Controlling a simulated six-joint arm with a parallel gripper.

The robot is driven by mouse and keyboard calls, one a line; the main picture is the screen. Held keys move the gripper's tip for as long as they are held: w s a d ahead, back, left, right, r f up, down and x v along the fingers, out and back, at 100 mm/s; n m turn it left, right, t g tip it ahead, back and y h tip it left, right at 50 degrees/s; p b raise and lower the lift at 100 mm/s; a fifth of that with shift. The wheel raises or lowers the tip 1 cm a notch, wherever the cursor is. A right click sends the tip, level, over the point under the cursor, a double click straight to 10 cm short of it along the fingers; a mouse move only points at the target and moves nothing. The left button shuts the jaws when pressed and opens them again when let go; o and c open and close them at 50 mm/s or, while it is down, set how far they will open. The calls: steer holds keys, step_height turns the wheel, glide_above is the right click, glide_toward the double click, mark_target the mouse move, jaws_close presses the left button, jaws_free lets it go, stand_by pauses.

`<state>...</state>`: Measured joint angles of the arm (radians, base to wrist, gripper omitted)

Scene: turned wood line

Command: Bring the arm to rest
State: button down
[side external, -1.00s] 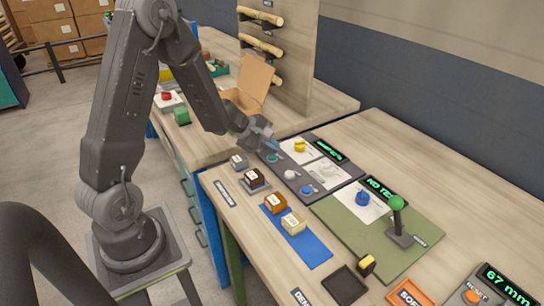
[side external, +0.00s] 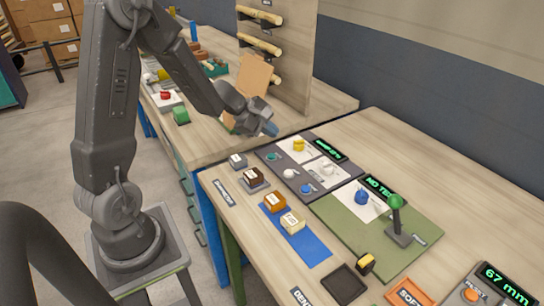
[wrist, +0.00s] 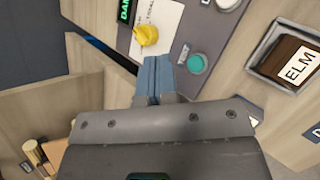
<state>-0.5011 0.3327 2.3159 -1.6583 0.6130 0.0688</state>
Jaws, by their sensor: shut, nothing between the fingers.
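My gripper (side external: 271,129) is shut and empty. In the side external view it hangs above the far edge of the near bench (side external: 455,165), beside the open cardboard box. In the wrist view its closed fingers (wrist: 153,80) point toward the dark panel, with the yellow knob (wrist: 146,34) and the teal button (wrist: 197,63) just beyond the tips. The gripper touches nothing that I can see.
The dark panel (side external: 268,152) carries knobs and a green display. A dark wood block marked ELM (wrist: 299,62) sits in a tray. A green-knobbed lever (side external: 396,215) stands on a green board. The cardboard box (side external: 254,75) and a rack of turned wood (side external: 262,45) stand behind.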

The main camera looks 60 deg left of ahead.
steer(key=s+d+r+m+g+h, duration=0.1)
steer(key=s+d+r+m+g, duration=0.1)
steer(key=s+d+r+m, duration=0.35)
steer(key=s+d+r+m+g, duration=0.1)
steer(key=s+d+r+m, duration=0.2)
steer(key=d+r+m, duration=0.65)
steer(key=s+d+m+y, duration=0.2)
steer(key=s+m+y, duration=0.2)
steer(key=s, duration=0.9)
steer(key=m, duration=0.3)
steer(key=shift+f+y, duration=0.3)
steer(key=shift+y, duration=0.1)
